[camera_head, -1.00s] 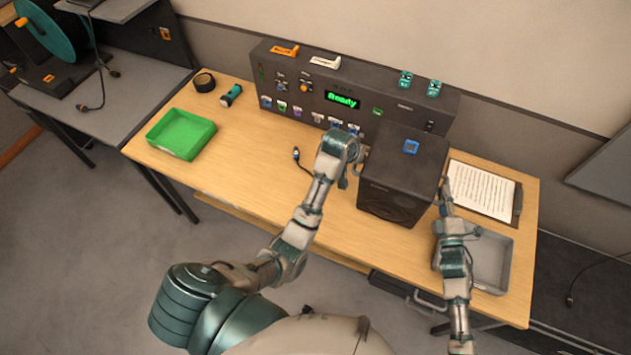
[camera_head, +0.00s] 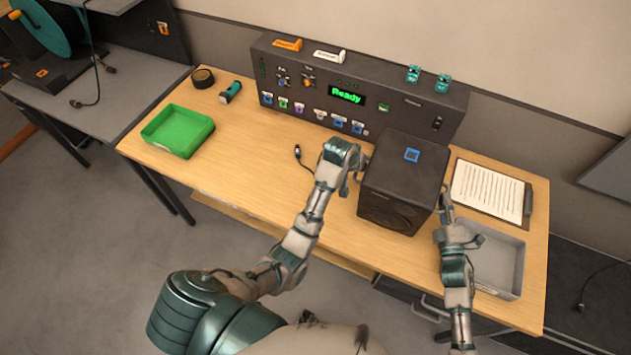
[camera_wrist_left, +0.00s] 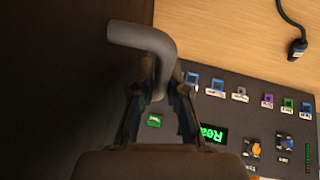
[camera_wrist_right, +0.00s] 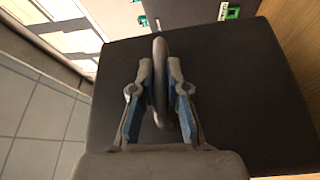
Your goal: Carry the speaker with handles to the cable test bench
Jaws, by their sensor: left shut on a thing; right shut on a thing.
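The speaker (camera_head: 385,212) is a dark box with a round driver on its front and a blue square on top. It is at the wooden bench, in front of the console; whether it touches the bench top I cannot tell. My left gripper (camera_head: 361,164) is at its left side, shut on a grey bent handle (camera_wrist_left: 150,42) in the left wrist view. My right gripper (camera_head: 444,200) is at its right side, shut on the other handle (camera_wrist_right: 160,75) in the right wrist view. The cable test bench (camera_head: 345,85) appears to be the wooden one, its console reading "Ready".
A green tray (camera_head: 180,130), a black roll (camera_head: 203,77) and a teal torch (camera_head: 230,92) are on the left. A loose cable plug (camera_head: 299,155) lies left of the speaker. A clipboard (camera_head: 487,190) and grey tray (camera_head: 497,262) are on the right.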

